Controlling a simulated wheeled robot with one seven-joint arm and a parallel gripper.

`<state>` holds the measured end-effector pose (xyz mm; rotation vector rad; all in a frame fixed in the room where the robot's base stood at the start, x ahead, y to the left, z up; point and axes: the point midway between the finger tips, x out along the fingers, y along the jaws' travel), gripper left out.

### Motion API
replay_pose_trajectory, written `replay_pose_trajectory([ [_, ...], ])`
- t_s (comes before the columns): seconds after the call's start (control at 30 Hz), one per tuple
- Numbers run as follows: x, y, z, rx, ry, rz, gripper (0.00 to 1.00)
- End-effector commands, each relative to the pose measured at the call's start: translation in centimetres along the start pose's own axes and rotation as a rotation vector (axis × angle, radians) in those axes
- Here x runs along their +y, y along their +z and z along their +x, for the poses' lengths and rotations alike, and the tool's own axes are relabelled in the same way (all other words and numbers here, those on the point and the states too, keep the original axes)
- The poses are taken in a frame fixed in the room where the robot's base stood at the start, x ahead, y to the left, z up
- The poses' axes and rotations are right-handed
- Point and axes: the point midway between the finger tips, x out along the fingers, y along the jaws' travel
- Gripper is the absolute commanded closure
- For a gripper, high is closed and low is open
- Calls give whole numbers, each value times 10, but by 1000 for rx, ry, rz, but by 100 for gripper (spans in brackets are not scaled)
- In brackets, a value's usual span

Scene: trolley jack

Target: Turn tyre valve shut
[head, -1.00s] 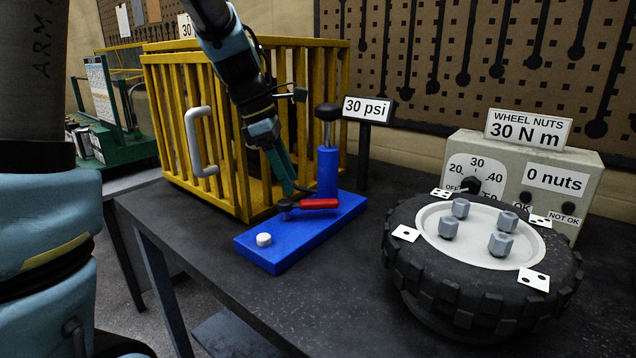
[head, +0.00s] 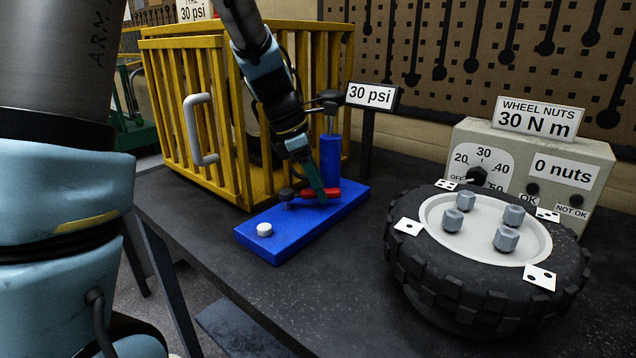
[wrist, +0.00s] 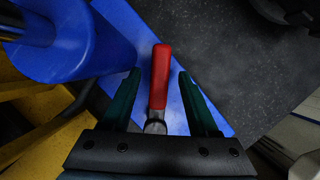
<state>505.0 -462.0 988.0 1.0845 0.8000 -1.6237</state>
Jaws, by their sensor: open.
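The tyre valve is a red lever handle (head: 322,193) on a dark pivot (head: 287,194), mounted on a blue base plate (head: 275,246). In the head view the handle lies along the plate, pointing right from the pivot. My gripper (head: 322,196) is down at the handle. In the wrist view the red handle (wrist: 161,75) lies between the two green fingers of my gripper (wrist: 160,85), with a gap on each side. The fingers are open and not closed on it. The near finger hides part of the handle in the head view.
A blue pump cylinder (head: 330,160) with a black knob stands on the plate behind the handle. A yellow cage (head: 180,110) stands close on the left. A white button (head: 264,230) is at the plate's front. A tyre (head: 440,275) with several nuts is on the right.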

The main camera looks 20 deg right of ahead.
Motion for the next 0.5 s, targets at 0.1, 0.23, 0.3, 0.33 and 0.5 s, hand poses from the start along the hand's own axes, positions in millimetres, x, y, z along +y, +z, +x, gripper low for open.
replay_pose_trajectory([
  [0.1,0,0,0,0,0,1,40],
  [0.23,0,0,0,0,0,1,50],
  [0.3,0,0,0,0,0,1,58],
  [0.33,0,0,0,0,0,1,61],
  [0.5,0,0,0,0,0,1,80],
])
